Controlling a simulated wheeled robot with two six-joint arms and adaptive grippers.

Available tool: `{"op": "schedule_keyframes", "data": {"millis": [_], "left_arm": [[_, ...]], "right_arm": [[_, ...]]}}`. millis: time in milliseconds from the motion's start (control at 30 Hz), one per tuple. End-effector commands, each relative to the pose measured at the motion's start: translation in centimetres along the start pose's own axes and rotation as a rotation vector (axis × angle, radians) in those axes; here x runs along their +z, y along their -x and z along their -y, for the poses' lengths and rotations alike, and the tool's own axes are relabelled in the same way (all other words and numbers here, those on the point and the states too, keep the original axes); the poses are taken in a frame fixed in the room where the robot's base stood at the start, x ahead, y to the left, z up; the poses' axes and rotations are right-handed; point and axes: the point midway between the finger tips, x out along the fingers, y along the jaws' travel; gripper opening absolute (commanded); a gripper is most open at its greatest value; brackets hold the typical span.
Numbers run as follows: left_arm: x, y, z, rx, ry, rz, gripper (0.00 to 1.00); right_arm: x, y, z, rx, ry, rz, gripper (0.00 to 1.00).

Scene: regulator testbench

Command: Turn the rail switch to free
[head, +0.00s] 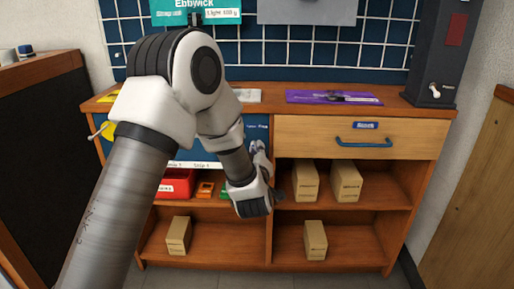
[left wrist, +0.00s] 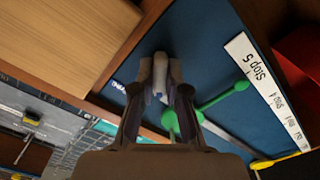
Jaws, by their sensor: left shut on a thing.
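My left gripper (head: 262,158) reaches in front of the blue panel (head: 195,155) under the worktop; my own arm hides much of this area. In the left wrist view the two dark fingers of the gripper (left wrist: 161,88) are shut on a pale grey lever (left wrist: 160,70), which I take to be the rail switch. The lever stands out from the blue panel (left wrist: 205,55). A small blue label with light lettering (left wrist: 118,87) is beside it, too small to read surely. My right gripper is not in view.
A green rod with a round knob (left wrist: 239,86) is close to the fingers, by a white strip marked "Stop 5" (left wrist: 258,75). A wooden drawer (head: 310,137) is right of the panel. Cardboard boxes (head: 346,181) and a red bin (head: 176,184) stand on the shelves.

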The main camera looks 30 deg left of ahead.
Motion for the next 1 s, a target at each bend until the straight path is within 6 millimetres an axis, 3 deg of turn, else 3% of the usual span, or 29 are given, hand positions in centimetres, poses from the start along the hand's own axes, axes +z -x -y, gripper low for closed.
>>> {"op": "schedule_keyframes", "data": {"millis": [1000], "left_arm": [[-0.4,0.0,-0.3,0.000,-0.909,0.004,0.00]], "right_arm": [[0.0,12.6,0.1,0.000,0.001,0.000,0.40]]}}
